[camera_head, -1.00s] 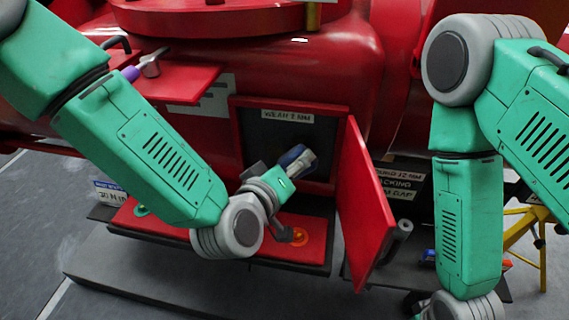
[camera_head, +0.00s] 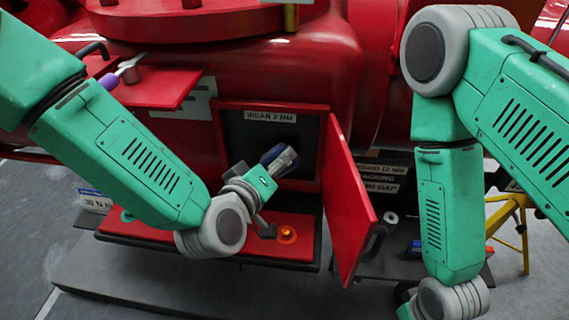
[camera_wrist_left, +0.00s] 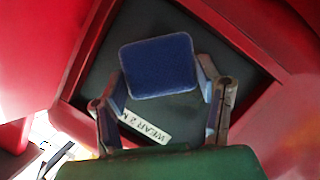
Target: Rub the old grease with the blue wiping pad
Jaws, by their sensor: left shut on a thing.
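The blue wiping pad (camera_wrist_left: 158,66) is a flat, rounded square, seen broadside in the left wrist view. My left gripper (camera_head: 280,158) is shut on it, with one finger at each side edge. In the head view the pad (camera_head: 270,152) is small and partly covered by the fingers. Pad and gripper are in front of the dark recess (camera_head: 240,132) labelled "WEAR 2 MM". I cannot tell whether the pad touches its back. No old grease can be made out on the dark surface. My right arm runs down to the bottom edge; its gripper is out of view.
A red door (camera_head: 348,210) stands open right of the recess. Below is a red ledge (camera_head: 150,232) with an orange knob (camera_head: 287,234). A purple-handled tool (camera_head: 110,80) lies on the upper red shelf (camera_head: 165,88). A yellow stand (camera_head: 522,230) is at right.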

